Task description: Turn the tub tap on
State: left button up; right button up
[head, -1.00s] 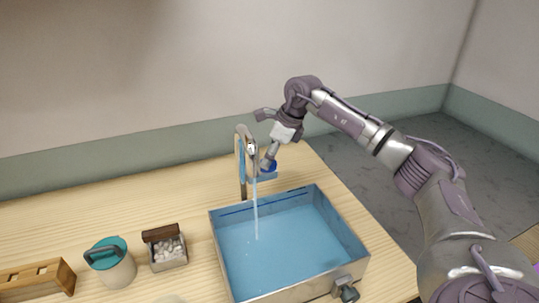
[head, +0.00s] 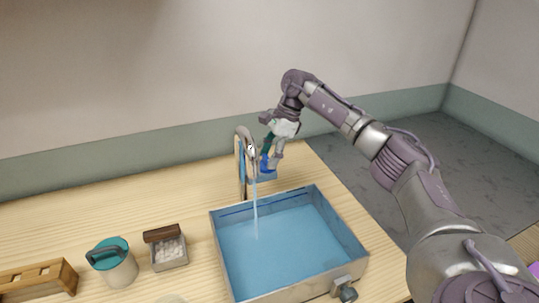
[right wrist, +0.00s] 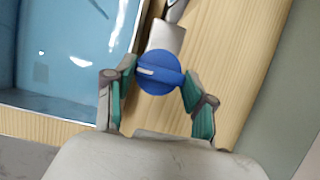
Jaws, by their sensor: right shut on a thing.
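The metal tap (head: 240,170) stands upright behind the tub (head: 300,288), its curved spout over the tub. A thin stream of water (head: 256,212) runs from the spout into the tub, which holds blue water. The tap's round blue knob (head: 265,167) is beside the tap on its right. My right gripper (right wrist: 158,76) is shut on the blue knob, which also shows in the right wrist view (right wrist: 158,72) with a white mark on its face, one finger on either side. My left gripper is not in view.
On the wooden table left of the tub are a small box of white pieces (head: 170,252), a teal-lidded pot (head: 115,266) and a wooden rack (head: 45,277). A dark valve (head: 346,293) is on the tub's front.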

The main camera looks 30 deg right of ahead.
jog(key=shift+r, duration=0.1)
dwell(0.3)
jog(key=o, duration=1.2)
jog(key=shift+c, duration=0.2)
jog(key=w+v, duration=0.1)
jog(key=v, duration=1)
jog(key=shift+s+d+r, duration=0.2)
jog(key=shift+s+r, duration=0.2)
jog(key=shift+s, duration=0.1)
